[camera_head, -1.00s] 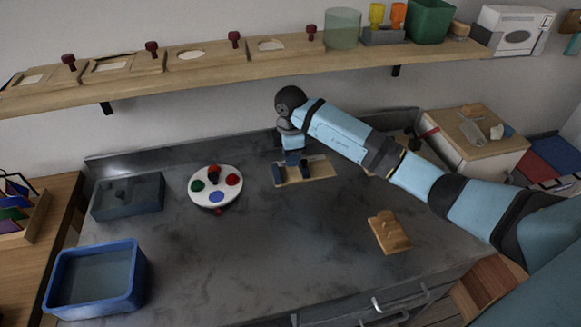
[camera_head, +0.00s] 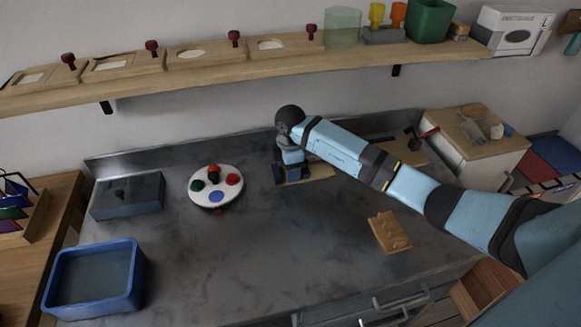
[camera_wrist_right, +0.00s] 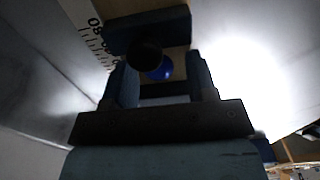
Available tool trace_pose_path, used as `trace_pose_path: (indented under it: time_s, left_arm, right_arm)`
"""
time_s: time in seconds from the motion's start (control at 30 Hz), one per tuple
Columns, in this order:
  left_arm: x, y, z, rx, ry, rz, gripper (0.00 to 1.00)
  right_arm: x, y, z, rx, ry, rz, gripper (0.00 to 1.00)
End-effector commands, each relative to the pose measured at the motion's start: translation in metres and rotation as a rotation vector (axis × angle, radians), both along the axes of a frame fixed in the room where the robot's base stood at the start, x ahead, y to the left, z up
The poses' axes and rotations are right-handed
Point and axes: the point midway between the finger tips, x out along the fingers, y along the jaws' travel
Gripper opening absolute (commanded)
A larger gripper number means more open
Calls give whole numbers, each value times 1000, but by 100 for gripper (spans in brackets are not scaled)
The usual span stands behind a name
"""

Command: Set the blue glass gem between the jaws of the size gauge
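The size gauge (camera_head: 320,171) is a light wooden board with dark blue jaws, lying toward the back middle of the counter. My right gripper (camera_head: 291,178) is low over the gauge and hides much of it. In the right wrist view, the blue glass gem (camera_wrist_right: 166,70) shows between the two spread fingers of my right gripper (camera_wrist_right: 160,62), with a visible gap on each side. A dark gauge jaw (camera_wrist_right: 165,25) and a ruled scale (camera_wrist_right: 97,40) show just beyond it. A dark round shape partly covers the gem. Whether the gem touches the jaws is unclear. My left gripper is out of view.
A white round palette (camera_head: 205,203) with coloured spots stands left of the gauge. A small wooden piece (camera_head: 389,232) lies front right. The counter's front middle is clear.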

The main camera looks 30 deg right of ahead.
Motion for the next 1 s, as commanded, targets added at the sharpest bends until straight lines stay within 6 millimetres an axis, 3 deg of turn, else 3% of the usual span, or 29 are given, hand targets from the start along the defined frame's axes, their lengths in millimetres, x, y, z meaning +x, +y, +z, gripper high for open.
trace_pose_path:
  time_s: [0.37,0.73,1.0]
  left_arm:
    - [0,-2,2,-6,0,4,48]
    - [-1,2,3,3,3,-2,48]
    - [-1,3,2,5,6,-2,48]
  right_arm:
    - [2,-1,7,0,-7,-2,56]
    - [2,-1,63,-1,-8,0,56]
    - [1,0,80,0,-4,-1,56]
